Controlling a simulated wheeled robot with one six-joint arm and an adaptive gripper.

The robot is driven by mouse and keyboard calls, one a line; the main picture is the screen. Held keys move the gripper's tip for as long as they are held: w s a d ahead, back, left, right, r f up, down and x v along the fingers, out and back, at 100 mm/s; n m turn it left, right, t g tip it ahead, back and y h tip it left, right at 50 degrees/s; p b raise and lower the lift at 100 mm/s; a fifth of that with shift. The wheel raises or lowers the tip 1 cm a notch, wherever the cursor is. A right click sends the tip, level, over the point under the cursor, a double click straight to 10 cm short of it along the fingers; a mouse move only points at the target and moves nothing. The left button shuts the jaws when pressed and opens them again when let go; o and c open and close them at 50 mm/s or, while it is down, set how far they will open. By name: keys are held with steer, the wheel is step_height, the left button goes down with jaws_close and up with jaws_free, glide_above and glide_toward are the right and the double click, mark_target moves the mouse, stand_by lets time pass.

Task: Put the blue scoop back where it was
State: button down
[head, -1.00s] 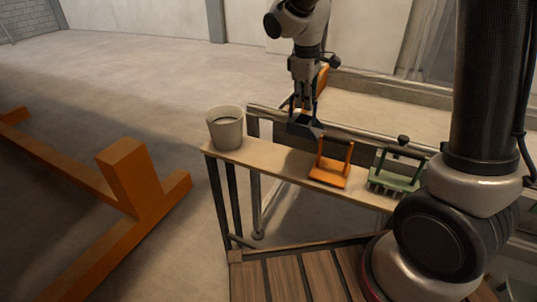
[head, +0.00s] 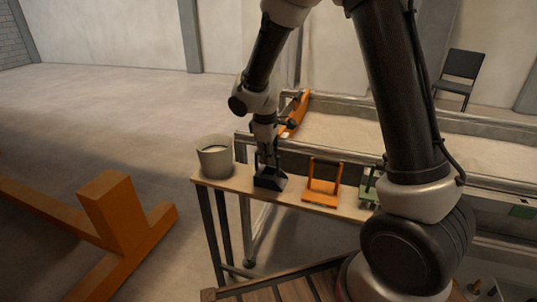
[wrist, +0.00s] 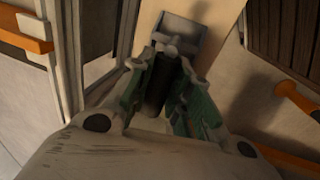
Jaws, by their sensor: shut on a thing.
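The dark blue scoop (head: 270,181) is at the wooden shelf (head: 235,184), between the grey bucket and the orange tool. It looks upright and level, at or just above the board; I cannot tell whether it rests on it. My gripper (head: 266,160) points down from above and is shut on the scoop's handle. In the wrist view my gripper's green-padded fingers (wrist: 160,95) stand on either side of the dark handle (wrist: 155,92). The scoop's grey-looking body (wrist: 185,32) shows beyond them, over the pale board. The fingers hide part of the handle.
The grey bucket (head: 214,158) stands close on the left end of the shelf. The orange tool (head: 322,186) stands close on the right, with a green tool (head: 369,190) past it. The sandbed's metal rail (head: 350,156) runs behind. An orange barrier (head: 110,215) stands front left.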

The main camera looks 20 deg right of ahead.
steer(key=c, duration=1.3)
jaws_free()
step_height(320, 180, up, 12)
steer(key=s+a, duration=0.1)
steer(key=s, duration=0.1)
steer(key=s+d+r+m+t, duration=0.1)
steer(key=s+d+r+m, duration=0.6)
steer(key=s+d, duration=0.5)
steer(key=s+d+m, duration=0.1)
steer(key=s, duration=0.3)
steer(key=s+d+r+m+t, duration=0.1)
steer(key=s+d, duration=0.1)
steer(key=s, duration=0.2)
steer(key=s+d+m+y, duration=0.1)
steer(key=s, duration=0.4)
steer(key=shift+d+r+m, duration=0.3)
steer(key=shift+d+m, duration=0.05)
steer(key=shift+m, duration=0.05)
